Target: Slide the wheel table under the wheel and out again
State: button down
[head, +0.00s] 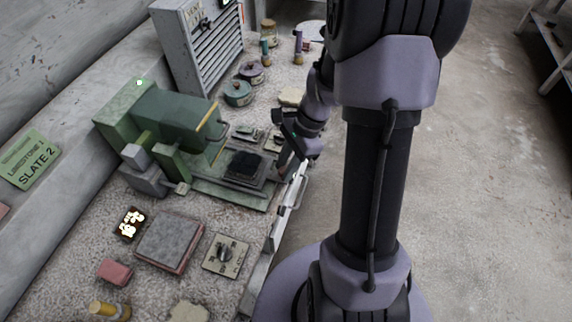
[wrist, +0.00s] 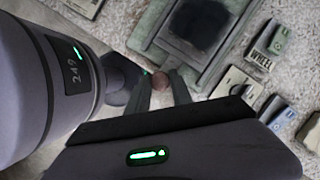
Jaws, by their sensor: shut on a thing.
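The green surface-grinder-like machine (head: 175,125) stands left of centre in the head view. The wheel itself is hard to make out beside its green housing. The wheel table (head: 227,192) is a flat green slide low in front of the machine, out to the right of its body. It bears a dark square block (head: 245,164), which also shows in the wrist view (wrist: 198,22). My gripper (head: 284,162) is at the table's near right end.
A small panel labelled WHEEL (wrist: 267,45) and other small switch boxes (wrist: 236,83) lie beside the table. A grey slab (head: 168,242) and a dial plate (head: 226,255) lie in front. Lidded pots (head: 238,92) and a grey louvred cabinet (head: 200,45) stand behind.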

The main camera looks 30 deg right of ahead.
aim_at(239, 162)
dwell(0.8)
jog(key=w+a, duration=0.2)
jog(key=w, duration=0.1)
jog(key=w+a+p, duration=0.1)
jog(key=w+a, duration=0.4)
jog(key=w, duration=0.1)
jog(key=shift+w+a+p, duration=0.3)
jog(key=shift+w, duration=0.1)
jog(key=c, duration=1.2)
grip_release()
jog(key=shift+o, duration=0.2)
